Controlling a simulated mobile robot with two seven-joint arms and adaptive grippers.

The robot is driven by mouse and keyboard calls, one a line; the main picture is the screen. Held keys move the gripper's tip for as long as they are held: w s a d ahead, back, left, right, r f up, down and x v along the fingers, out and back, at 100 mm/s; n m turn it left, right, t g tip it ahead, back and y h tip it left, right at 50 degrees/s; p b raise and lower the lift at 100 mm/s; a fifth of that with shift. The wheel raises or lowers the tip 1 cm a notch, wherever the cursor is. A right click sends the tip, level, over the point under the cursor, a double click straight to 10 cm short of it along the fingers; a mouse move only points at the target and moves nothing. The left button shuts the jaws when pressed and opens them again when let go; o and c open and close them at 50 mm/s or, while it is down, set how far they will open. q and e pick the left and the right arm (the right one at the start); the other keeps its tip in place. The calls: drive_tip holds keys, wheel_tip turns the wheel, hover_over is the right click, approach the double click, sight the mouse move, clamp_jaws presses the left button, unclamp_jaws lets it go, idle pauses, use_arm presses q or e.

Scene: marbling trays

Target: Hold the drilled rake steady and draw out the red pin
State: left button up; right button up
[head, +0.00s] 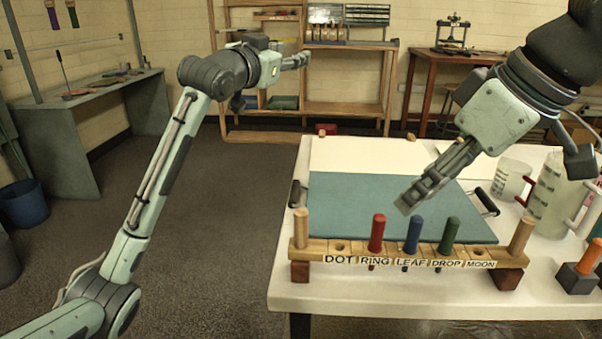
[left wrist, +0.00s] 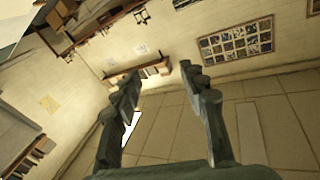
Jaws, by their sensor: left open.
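The drilled rake (head: 400,251) is a wooden bar on two dark blocks at the table's front, labelled DOT, RING, LEAF, DROP and MOON. The red pin (head: 377,232) stands upright at RING, its lower end showing below the bar. A blue pin (head: 414,234) stands at LEAF and a green pin (head: 449,235) at DROP. The holes at DOT and MOON look empty. My right gripper (head: 406,205) points down-left above the tray, behind and above the rake; its finger gap is unclear. My left gripper (head: 303,60) is raised left of the table, away from the rake. Its fingers (left wrist: 170,100) are apart and empty.
A blue-green marbling tray (head: 345,205) with dark handles lies behind the rake. Pale wooden posts (head: 301,222) stand at the rake's ends. Jugs (head: 510,180) and an orange-topped block (head: 582,270) are at the right.

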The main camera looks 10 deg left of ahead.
use_arm(q)
drive_tip(key=s+d+r+g+h, duration=0.1)
drive_tip(key=s+d+g+h, duration=0.1)
drive_tip(key=d, duration=0.5)
drive_tip(key=s+d+r+g+h, duration=0.2)
drive_tip(key=d+g, duration=0.1)
drive_tip(key=d, duration=0.4)
drive_tip(key=n+g+y, duration=0.8)
drive_tip(key=n+g, duration=0.1)
drive_tip(key=g, duration=0.4)
hover_over(301, 220)
drive_tip(key=w, duration=0.1)
wheel_tip(301, 220, down, 16)
drive_tip(key=shift+a+f, duration=0.1)
drive_tip(key=shift+a, duration=0.05)
wheel_tip(301, 220, down, 7)
drive_tip(key=shift+f, duration=0.2)
